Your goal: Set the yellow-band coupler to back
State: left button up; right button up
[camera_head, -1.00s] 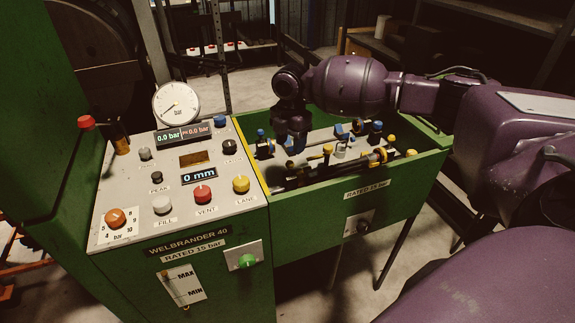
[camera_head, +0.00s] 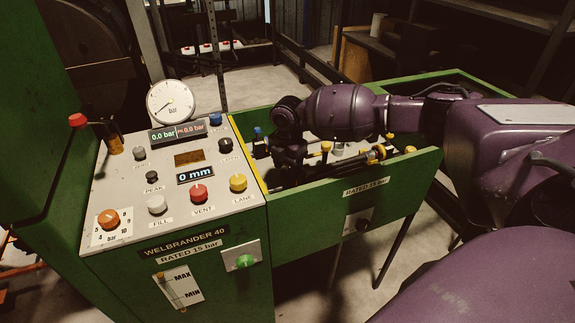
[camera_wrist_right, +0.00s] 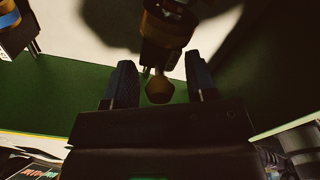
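My right gripper (camera_head: 284,176) reaches down into the green trough beside the control panel; in the head view its dark fingers are hard to make out. In the right wrist view the right gripper (camera_wrist_right: 161,86) has its two blue-padded fingers apart. A dark fitting with a yellow-brown band and rounded knob (camera_wrist_right: 160,90) shows between them, with gaps on both sides; it may be the yellow-band coupler, but I cannot tell for sure. In the head view a yellow-banded part (camera_head: 377,153) lies across the trough's near side. My left gripper is out of view.
The green trough wall (camera_head: 400,178) stands close in front of my right arm. The panel (camera_head: 125,190) with knobs and gauge (camera_head: 170,102) is at the left. A yellow-topped post (camera_head: 326,147) and a blue-topped post (camera_head: 258,133) stand in the trough.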

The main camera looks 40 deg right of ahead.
grip_shut()
jog(key=shift+w+a+r+p, duration=0.1)
jog(key=shift+w+a+p, duration=0.1)
jog(key=shift+a, duration=0.65)
jog(key=shift+w+a+p, duration=0.15)
jog(key=shift+w+a, duration=0.05)
jog(key=shift+a, duration=0.6)
jog(key=shift+o, duration=0.5)
grip_release()
jog(key=shift+a, duration=0.15)
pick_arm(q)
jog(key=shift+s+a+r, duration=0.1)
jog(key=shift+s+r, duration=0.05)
pick_arm(e)
jog(key=shift+r, duration=0.2)
pick_arm(q)
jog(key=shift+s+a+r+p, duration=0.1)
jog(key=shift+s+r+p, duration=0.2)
jog(key=shift+p, duration=0.35)
pick_arm(e)
notch_tip(320, 180, up, 10)
jog(key=shift+r, duration=0.15)
